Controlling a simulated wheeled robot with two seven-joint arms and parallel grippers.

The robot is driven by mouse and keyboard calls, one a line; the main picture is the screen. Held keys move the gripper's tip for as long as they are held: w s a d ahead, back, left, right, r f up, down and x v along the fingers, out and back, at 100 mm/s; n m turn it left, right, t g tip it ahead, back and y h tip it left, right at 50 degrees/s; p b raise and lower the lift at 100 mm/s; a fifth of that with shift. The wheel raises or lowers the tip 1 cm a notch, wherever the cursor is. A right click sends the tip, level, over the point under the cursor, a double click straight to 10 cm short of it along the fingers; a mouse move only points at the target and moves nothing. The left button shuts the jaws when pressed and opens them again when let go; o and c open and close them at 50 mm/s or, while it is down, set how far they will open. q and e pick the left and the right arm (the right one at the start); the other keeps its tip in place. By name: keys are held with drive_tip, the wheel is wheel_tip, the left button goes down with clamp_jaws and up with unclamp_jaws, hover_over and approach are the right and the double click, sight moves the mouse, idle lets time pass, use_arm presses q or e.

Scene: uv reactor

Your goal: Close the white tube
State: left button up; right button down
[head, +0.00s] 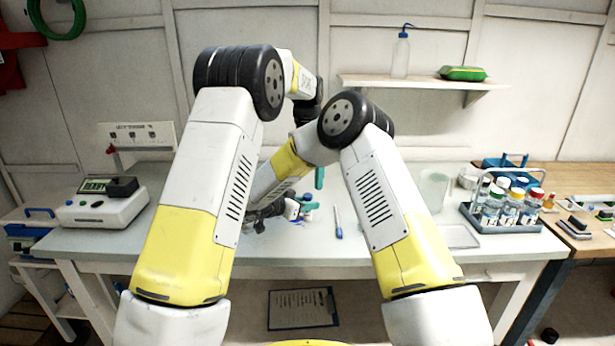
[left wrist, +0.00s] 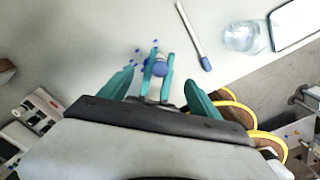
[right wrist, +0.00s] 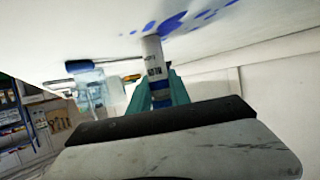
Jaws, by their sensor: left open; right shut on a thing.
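The white tube (right wrist: 153,62) has a printed label, with blue near the fingers. My right gripper (right wrist: 160,92) is shut on it, low over the bench. In the head view the tube (head: 292,210) is a small white and blue shape, partly hidden by my arm. My left gripper (left wrist: 158,92) is open. In the left wrist view a round blue part (left wrist: 159,68) shows between the right gripper's teal fingers, framed by the open left fingers. I cannot tell whether it is a cap. In the head view my left gripper (head: 319,178) is just right of the tube.
Blue spots mark the bench around the tube. A blue-ended pen (head: 338,222) lies to the right, also in the left wrist view (left wrist: 194,36), near a clear beaker (left wrist: 243,37). A rack of capped bottles (head: 505,212) stands at right and a display device (head: 103,205) at left.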

use_arm(q)
drive_tip(key=shift+r, duration=0.1)
wheel_tip(320, 180, up, 12)
idle(0.5)
use_arm(e)
drive_tip(key=c, duration=1.1)
unclamp_jaws()
drive_tip(key=v, duration=0.7)
drive_tip(key=shift+s+a+r, duration=0.2)
drive_tip(key=shift+s+a, duration=0.05)
